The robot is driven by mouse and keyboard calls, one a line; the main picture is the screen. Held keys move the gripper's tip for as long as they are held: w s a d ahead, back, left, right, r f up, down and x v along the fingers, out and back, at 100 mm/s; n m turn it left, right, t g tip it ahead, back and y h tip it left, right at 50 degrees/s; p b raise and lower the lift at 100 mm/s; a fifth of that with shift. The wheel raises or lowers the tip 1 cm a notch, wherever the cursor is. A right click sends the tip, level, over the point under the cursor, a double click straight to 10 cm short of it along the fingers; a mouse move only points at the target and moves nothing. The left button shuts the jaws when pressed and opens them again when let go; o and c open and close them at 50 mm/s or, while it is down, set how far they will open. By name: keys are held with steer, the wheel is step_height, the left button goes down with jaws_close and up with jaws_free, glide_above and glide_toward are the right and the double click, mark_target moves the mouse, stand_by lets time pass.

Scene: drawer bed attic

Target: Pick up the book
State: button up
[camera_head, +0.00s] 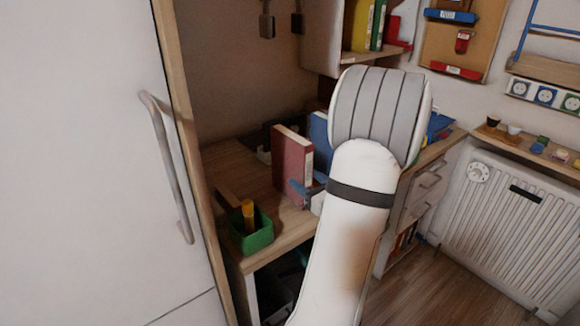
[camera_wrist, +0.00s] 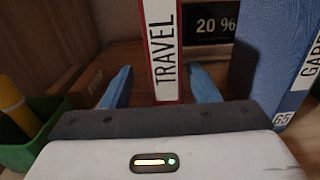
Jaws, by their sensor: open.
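A red book (camera_wrist: 165,50) with a white spine label reading "TRAVEL" stands upright in the wrist view. In the head view the red book (camera_head: 292,158) stands on the wooden desk. My gripper (camera_wrist: 161,72) is open, with one blue finger on each side of the book's lower spine. Gaps show between the fingers and the book. In the head view my arm hides most of the gripper; a blue finger shows low in front of the book.
A blue book (camera_wrist: 275,60) stands close to the right of the fingers. A green container (camera_wrist: 30,145) with a yellow item is at the left; it also shows on the desk's front edge (camera_head: 252,235). A dark "20 %" sign (camera_wrist: 212,25) is behind. A white door (camera_head: 90,150) stands left.

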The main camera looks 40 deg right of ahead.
mark_target(296, 171)
steer(key=w, duration=0.2)
steer(key=w+d, duration=0.1)
steer(key=w, duration=0.2)
steer(key=shift+w, duration=0.25)
jaws_close()
stand_by(0.4)
